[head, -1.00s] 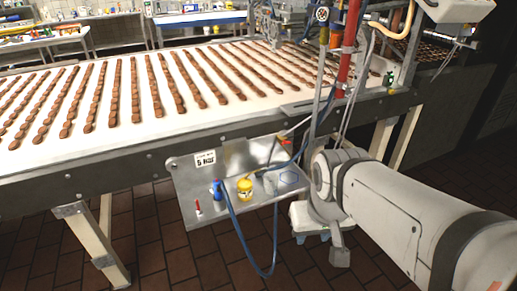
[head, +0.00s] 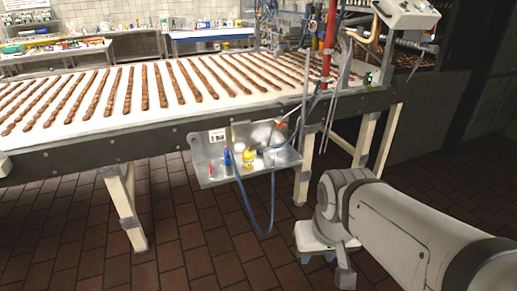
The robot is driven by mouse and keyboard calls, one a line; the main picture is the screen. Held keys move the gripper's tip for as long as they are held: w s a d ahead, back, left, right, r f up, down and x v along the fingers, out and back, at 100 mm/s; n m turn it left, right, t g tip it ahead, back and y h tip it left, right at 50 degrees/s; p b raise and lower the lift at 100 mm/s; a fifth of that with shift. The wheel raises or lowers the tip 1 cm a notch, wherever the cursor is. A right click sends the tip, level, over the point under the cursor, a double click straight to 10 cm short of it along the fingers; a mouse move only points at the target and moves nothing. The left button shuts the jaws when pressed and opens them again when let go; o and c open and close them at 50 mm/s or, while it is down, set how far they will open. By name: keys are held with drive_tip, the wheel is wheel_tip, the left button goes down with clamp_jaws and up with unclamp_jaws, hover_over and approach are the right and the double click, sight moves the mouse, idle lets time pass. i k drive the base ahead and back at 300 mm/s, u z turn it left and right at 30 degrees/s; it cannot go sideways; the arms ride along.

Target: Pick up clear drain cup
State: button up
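The clear drain cup is hard to make out. A faint see-through shape (head: 284,156) sits at the right end of the small metal shelf (head: 214,178) under the conveyor, and I cannot tell if it is the cup.
A yellow tub (head: 249,158), a blue bottle (head: 228,158) and a small red item (head: 210,170) stand on the shelf. A blue hose (head: 245,215) loops below it. The conveyor (head: 130,134) with rows of chocolates runs above, on pale legs (head: 126,205). The tiled floor (head: 190,245) in front is clear.

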sight(269, 153)
drive_tip(key=z, duration=0.55)
drive_tip(key=i, duration=2.1)
drive_tip(key=u, duration=0.7)
drive_tip(key=i, duration=0.55)
drive_tip(key=u, duration=0.45)
